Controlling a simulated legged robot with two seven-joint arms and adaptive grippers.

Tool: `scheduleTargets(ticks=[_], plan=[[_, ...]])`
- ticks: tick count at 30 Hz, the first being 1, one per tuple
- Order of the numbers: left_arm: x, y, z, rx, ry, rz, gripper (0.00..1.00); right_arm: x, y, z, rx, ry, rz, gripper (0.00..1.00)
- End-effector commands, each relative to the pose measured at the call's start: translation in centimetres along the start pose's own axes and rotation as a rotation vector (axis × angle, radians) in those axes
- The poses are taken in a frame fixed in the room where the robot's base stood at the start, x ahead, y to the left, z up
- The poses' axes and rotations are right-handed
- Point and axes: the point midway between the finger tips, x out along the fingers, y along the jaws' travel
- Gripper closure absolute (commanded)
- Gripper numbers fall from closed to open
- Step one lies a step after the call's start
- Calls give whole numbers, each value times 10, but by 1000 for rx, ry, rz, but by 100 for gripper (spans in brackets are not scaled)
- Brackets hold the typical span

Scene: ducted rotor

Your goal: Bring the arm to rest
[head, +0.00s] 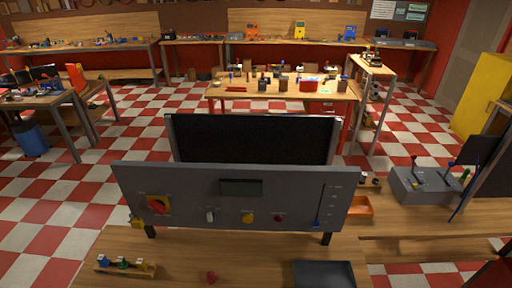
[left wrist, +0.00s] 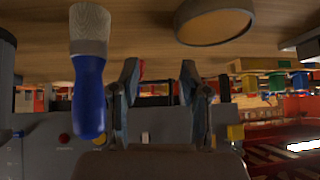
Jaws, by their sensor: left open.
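My left gripper (left wrist: 159,72) shows in the left wrist view, its two fingers apart with nothing held between them. That view looks upside down. Beyond the fingers is the grey control panel (left wrist: 40,160), partly hidden by the gripper. In the head view the panel (head: 185,187) stands upright on the wooden bench, with a red rotary switch on a yellow plate (head: 158,205), a pale knob (head: 210,215), a yellow knob (head: 247,218), a red button (head: 278,218) and a blue-tipped slider (head: 317,223). Neither gripper shows in the head view.
A wooden rack with coloured pieces (head: 125,265), a small red item (head: 211,278) and a dark tray (head: 324,275) are before the panel. A grey lever box (head: 425,186) stands right.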

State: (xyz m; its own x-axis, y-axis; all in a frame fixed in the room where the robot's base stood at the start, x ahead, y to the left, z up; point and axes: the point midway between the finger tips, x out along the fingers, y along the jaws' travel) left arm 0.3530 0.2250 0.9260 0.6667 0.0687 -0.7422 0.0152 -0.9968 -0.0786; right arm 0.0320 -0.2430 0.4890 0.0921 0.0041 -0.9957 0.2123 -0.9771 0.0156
Motion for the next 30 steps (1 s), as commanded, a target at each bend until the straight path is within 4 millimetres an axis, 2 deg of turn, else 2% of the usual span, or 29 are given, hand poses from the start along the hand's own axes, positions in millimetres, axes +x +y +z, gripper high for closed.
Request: scheduleTargets(ticks=[3,12,15,23,28,30], plan=[[-21,3,35,35,-132,30,54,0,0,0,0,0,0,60],[-80,11,106,141,-421,136,54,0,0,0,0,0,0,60],[-49,15,121,140,-429,133,54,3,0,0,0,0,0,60],[18,24,169,143,-458,136,54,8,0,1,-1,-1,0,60],[66,30,219,148,-484,139,54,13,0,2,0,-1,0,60],[89,32,250,151,-501,141,54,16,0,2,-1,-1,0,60]])
